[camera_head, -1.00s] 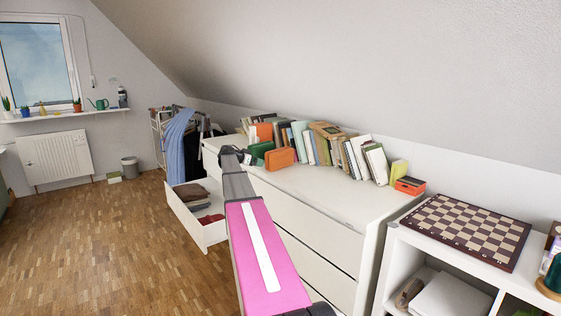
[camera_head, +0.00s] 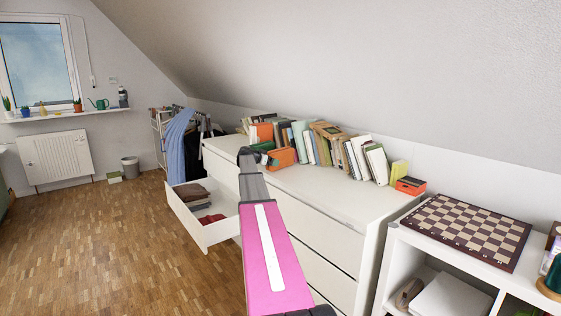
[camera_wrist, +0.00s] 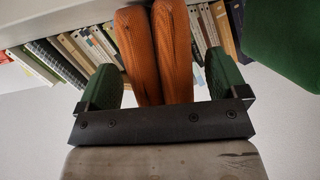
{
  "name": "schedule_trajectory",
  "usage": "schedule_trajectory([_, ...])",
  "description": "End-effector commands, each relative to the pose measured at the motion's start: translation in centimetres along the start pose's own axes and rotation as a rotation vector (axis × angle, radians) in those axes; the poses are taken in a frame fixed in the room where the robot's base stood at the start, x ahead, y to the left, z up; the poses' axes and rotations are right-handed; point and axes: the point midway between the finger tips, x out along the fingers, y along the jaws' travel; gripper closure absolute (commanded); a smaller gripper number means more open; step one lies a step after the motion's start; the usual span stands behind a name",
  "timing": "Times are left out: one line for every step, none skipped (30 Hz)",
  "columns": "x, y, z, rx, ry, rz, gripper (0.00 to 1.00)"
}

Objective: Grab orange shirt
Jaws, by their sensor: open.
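The orange shirt (camera_head: 284,158) looks like a thick folded bundle on the white dresser top, in front of the books. In the wrist view the orange shirt (camera_wrist: 158,45) shows as two rounded folds, lying between the two green-padded fingers of my gripper (camera_wrist: 162,72). The fingers are open, with a gap visible on each side of the shirt. In the head view my gripper (camera_head: 250,156) is over the dresser, just left of the shirt; its fingers are hard to make out there.
A green cloth-like thing (camera_wrist: 284,35) lies close by in the wrist view. A row of books (camera_head: 330,145) stands behind the shirt. A drawer (camera_head: 211,233) with folded clothes is pulled out below left. The dresser top (camera_head: 335,190) is clear towards the front right.

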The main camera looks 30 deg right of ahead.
Motion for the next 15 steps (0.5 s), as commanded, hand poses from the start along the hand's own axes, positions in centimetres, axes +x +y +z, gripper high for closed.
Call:
schedule_trajectory([0.50,-0.09,0.00,0.000,0.000,0.000,0.08])
schedule_trajectory([0.62,-0.08,0.01,0.000,0.000,0.000,0.08])
schedule_trajectory([0.69,-0.05,0.02,0.000,0.000,0.000,0.08])
schedule_trajectory([0.70,-0.03,0.02,0.000,0.000,0.000,0.08])
schedule_trajectory([0.67,-0.02,0.02,0.000,0.000,0.000,0.08])
schedule_trajectory([0.65,-0.01,0.02,0.000,0.000,0.000,0.08])
schedule_trajectory([0.64,-0.01,0.01,0.000,0.000,0.000,0.08])
schedule_trajectory([0.64,-0.01,0.01,0.000,0.000,0.000,0.08])
schedule_trajectory([0.64,-0.01,0.00,0.000,0.000,0.000,0.18])
schedule_trajectory([0.64,0.00,0.01,0.000,0.000,0.000,0.28])
schedule_trajectory([0.63,0.00,0.00,0.000,0.000,0.000,0.38])
schedule_trajectory([0.63,0.01,0.00,0.000,0.000,0.000,0.51])
schedule_trajectory([0.63,0.00,0.00,0.000,0.000,0.000,0.61])
schedule_trajectory([0.63,0.00,0.00,0.000,0.000,0.000,0.66])
schedule_trajectory([0.63,0.00,0.00,0.000,0.000,0.000,0.66])
